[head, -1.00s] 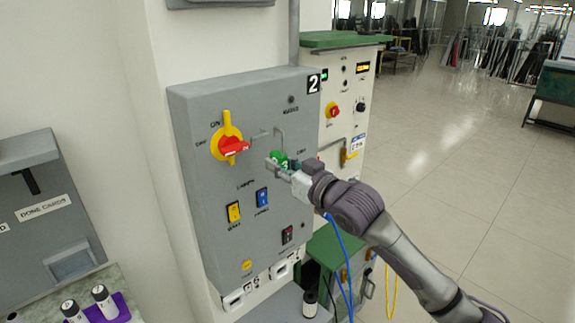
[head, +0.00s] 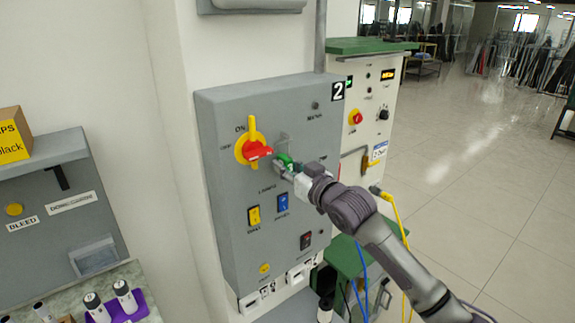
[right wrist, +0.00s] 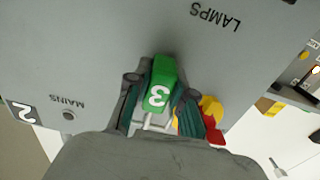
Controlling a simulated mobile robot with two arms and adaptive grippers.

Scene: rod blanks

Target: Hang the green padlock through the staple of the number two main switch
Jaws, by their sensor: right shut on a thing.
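My right gripper (head: 284,169) is shut on the green padlock (head: 286,160), just right of the red switch handle (head: 258,150). In the right wrist view, the padlock (right wrist: 160,82) bears a white 3 and sits between the fingers, its pale shackle (right wrist: 156,123) pointing toward the palm. The main switch has a yellow plate (head: 251,130) and is on the grey panel (head: 225,190) marked 2. A thin grey staple (head: 283,138) shows just above the padlock. I cannot tell whether the shackle passes through it. My left gripper is not in view.
Yellow (head: 254,215) and blue (head: 283,202) switches are below on the panel. A pale machine cabinet (head: 368,125) with a green top stands behind at the right. Open floor lies right.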

